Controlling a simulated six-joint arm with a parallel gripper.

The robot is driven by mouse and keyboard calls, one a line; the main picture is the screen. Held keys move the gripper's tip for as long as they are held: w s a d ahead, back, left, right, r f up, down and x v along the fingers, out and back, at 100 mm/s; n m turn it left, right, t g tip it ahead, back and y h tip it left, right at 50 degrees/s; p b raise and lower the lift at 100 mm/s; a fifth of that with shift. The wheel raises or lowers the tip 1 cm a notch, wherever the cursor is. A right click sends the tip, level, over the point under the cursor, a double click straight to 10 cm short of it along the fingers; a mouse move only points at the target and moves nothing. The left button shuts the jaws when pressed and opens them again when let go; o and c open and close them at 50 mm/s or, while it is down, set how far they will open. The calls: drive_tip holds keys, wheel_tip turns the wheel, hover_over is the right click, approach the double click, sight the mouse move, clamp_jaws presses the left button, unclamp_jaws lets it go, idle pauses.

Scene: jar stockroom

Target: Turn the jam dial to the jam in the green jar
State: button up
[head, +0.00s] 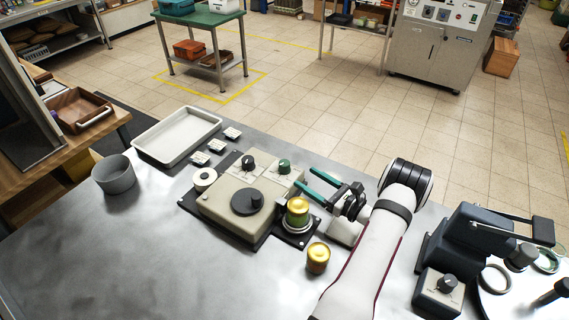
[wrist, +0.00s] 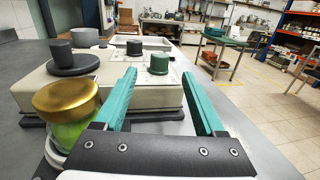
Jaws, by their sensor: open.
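A beige machine (head: 222,203) on the steel bench carries a black knob (head: 248,161), a green knob (head: 284,166) and a large dark round dial (head: 246,201). The two small knobs sit on pale marked plates; the markings are too small to read. A green jar with a gold lid (head: 298,212) stands at the machine's right corner. My gripper (head: 305,180) is open and empty, its teal fingers pointing at the green knob. In the wrist view the green knob (wrist: 158,63) shows between and just beyond the fingertips, apart from them. The green jar (wrist: 68,112) is left of the fingers.
A loose gold-lidded jar (head: 318,258) stands in front of the green jar. A white tray (head: 178,135), several small cards (head: 216,146), a white roll (head: 204,179) and a grey bowl (head: 115,175) lie left. A dark device (head: 470,245) stands right. The front left bench is clear.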

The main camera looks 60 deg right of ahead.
sight(288, 167)
drive_tip(key=w, duration=0.3)
drive_tip(key=w+d, duration=0.1)
drive_tip(key=w, duration=0.5)
drive_tip(key=shift+w+d, duration=0.35)
drive_tip(key=shift+w, duration=0.05)
clamp_jaws()
